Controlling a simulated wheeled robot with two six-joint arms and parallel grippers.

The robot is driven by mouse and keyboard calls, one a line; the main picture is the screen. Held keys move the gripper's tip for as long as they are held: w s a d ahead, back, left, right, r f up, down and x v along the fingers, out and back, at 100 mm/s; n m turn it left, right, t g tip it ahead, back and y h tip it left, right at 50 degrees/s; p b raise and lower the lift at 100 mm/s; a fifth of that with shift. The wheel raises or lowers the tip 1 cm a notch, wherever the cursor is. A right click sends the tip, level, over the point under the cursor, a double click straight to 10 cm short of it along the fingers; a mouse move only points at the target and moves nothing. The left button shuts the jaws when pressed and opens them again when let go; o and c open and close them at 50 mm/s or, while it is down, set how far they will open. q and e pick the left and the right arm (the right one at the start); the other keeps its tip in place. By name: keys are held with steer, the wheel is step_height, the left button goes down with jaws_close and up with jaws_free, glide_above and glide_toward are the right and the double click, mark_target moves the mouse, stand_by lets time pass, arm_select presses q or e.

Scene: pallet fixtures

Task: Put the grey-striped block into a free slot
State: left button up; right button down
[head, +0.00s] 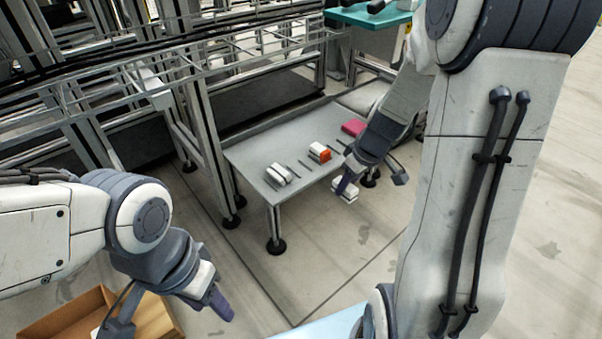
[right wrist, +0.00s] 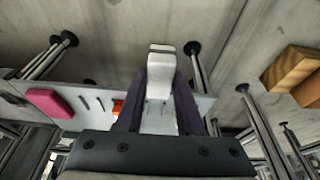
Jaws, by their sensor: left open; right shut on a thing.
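The grey-striped block (head: 345,190), white with a dark band, is held by my right gripper (head: 368,183) off the front right edge of the pale fixture table (head: 250,152). In the right wrist view the block (right wrist: 160,62) sits between the two fingers of the right gripper (right wrist: 161,80). On the table stand a white block with dark marks (head: 279,173), an orange and white block (head: 319,152) and a pink block (head: 353,127). Thin dark slits show between them. My left gripper (head: 168,314) is open and empty at lower left, far from the table.
An open cardboard box (head: 70,318) lies below my left gripper. Metal frame posts and rails (head: 205,125) stand behind and left of the table. A teal-topped bench (head: 365,15) is at the back. The floor in front of the table is clear.

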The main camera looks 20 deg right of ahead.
steer(key=w+a+p, duration=0.1)
steer(key=w+p, duration=0.2)
steer(key=w, duration=0.1)
steer(key=w+a+p, duration=0.2)
steer(key=w+p, duration=0.1)
steer(key=w, duration=0.2)
steer(key=w+a+p, duration=0.2)
steer(key=w+p, duration=0.2)
steer(key=w, duration=0.1)
steer(key=shift+w+a+r, duration=0.2)
steer(key=shift+w+r, duration=0.05)
steer(key=shift+w+a+f, duration=0.1)
steer(key=shift+w+a, duration=0.05)
steer(key=shift+w, duration=0.35)
steer(key=shift+w+a+p, duration=0.15)
steer(key=shift+w+p, duration=0.15)
steer(key=shift+p, duration=0.25)
step_height(320, 180, down, 4)
steer(key=b, duration=0.3)
steer(key=c, duration=0.5)
jaws_free()
steer(key=shift+c, duration=0.2)
